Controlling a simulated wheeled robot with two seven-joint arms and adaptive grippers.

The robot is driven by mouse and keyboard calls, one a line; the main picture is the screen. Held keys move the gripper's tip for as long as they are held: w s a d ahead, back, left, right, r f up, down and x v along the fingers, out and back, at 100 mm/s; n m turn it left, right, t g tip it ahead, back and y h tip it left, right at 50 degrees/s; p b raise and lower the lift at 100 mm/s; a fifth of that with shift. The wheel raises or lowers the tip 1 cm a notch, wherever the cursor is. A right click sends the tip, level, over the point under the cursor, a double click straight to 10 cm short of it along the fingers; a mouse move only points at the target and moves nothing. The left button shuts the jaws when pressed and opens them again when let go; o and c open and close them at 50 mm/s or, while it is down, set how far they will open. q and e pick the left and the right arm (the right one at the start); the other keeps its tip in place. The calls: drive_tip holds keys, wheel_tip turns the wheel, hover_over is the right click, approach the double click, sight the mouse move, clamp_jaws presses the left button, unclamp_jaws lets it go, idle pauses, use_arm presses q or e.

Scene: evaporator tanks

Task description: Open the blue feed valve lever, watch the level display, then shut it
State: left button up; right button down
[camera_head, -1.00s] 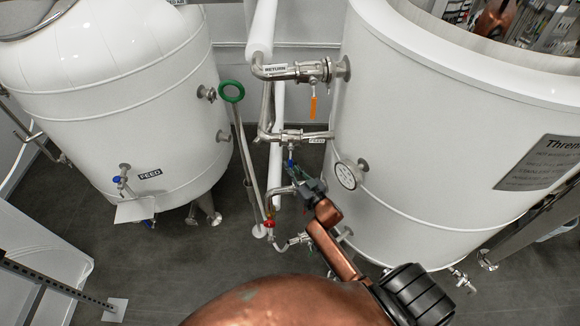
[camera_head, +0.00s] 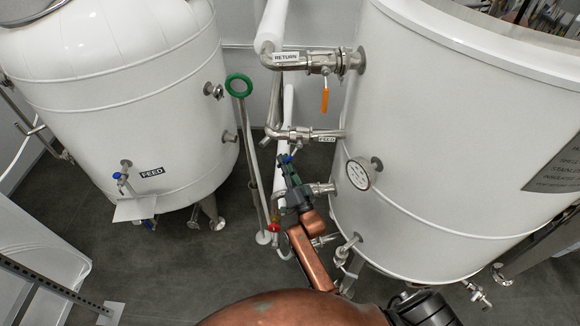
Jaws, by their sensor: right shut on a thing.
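The blue feed valve lever (camera_head: 287,159) hangs under the steel pipe labelled FEED (camera_head: 326,139), between the two white tanks. My right gripper (camera_head: 287,164) is at the lever, with its fingers shut on it. The fingers hide part of the lever. The lever slants slightly to the left below its valve. A round white dial (camera_head: 359,175) is on the side of the right tank; its reading is too small to tell. I cannot make out a level display. My left gripper is not in view.
An orange lever (camera_head: 325,100) hangs from the RETURN pipe (camera_head: 286,57) above. A red valve part (camera_head: 274,228) is low beside my right arm. The left tank (camera_head: 120,100) has its own FEED label.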

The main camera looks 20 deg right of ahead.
drive_tip(key=shift+w+a+r+m+h+b, duration=0.15)
drive_tip(key=shift+a+r+m+h+b, duration=0.2)
drive_tip(key=shift+m, duration=0.35)
drive_tip(key=shift+h, duration=0.25)
drive_tip(key=c, duration=2)
unclamp_jaws()
drive_tip(key=shift+o, duration=0.2)
drive_tip(key=shift+f, duration=0.1)
drive_tip(key=v, duration=1.2)
drive_tip(key=shift+d+f, duration=0.1)
drive_tip(key=shift+f, duration=0.05)
